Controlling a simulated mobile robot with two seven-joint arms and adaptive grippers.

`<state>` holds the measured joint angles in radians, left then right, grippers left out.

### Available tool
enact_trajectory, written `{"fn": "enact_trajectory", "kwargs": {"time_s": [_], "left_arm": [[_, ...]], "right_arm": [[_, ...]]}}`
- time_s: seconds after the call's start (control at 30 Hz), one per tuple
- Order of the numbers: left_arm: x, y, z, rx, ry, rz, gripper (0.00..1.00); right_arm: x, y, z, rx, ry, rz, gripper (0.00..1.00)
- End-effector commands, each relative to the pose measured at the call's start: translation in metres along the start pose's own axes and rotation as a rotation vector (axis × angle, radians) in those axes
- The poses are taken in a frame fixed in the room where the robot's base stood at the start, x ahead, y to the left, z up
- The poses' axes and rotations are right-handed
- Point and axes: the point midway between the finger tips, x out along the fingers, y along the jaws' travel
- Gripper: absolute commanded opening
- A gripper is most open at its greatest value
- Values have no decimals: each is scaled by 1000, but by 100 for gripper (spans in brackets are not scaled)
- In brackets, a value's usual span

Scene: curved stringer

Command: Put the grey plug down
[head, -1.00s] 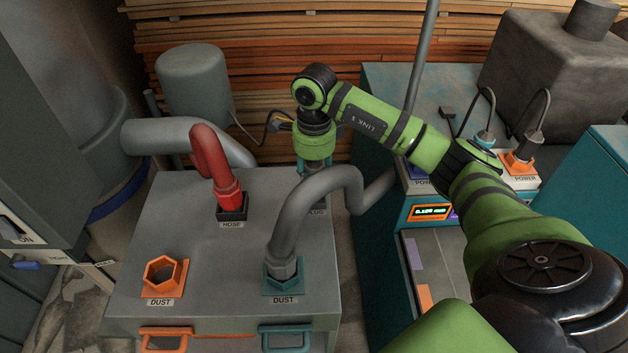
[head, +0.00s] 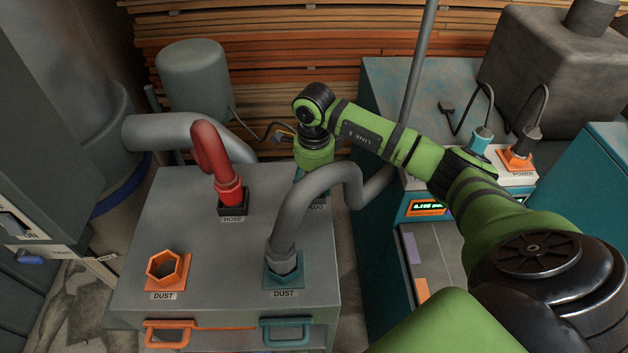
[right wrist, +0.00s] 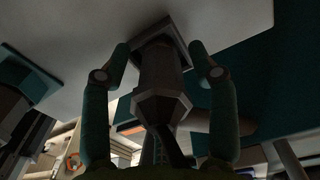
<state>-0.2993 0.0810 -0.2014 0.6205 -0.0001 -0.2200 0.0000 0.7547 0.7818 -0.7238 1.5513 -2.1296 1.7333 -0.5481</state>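The grey plug (right wrist: 162,85) stands in the middle of the right wrist view. Its far end is at a square dark socket (right wrist: 172,27) on the pale box top. My right gripper (right wrist: 158,50) has one finger on each side of the plug, with gaps showing between fingers and plug, so it looks open around it. In the head view my right arm reaches down behind the bent grey hose, beside a partly covered label (head: 319,206). The hose hides the fingers and plug there. My left gripper is not in view.
The grey box (head: 200,285) carries the bent grey hose (head: 315,182) in a teal dust port, a red hose (head: 213,160) and an empty orange dust port (head: 166,268). A teal cabinet (head: 385,95) with power plugs stands right of it.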

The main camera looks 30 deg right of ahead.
Motion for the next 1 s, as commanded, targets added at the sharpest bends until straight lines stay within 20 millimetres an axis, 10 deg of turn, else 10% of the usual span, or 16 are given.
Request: {"fn": "enact_trajectory", "kwargs": {"time_s": [0.27, 0.73, 1.0], "left_arm": [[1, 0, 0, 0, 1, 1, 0], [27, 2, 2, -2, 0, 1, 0], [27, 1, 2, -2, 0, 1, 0]], "right_arm": [[-11, -1, 1, -1, -3, -3, 60], [-105, -1, 0, 0, -2, -4, 60], [-123, 0, 0, 1, 1, 1, 60]]}}
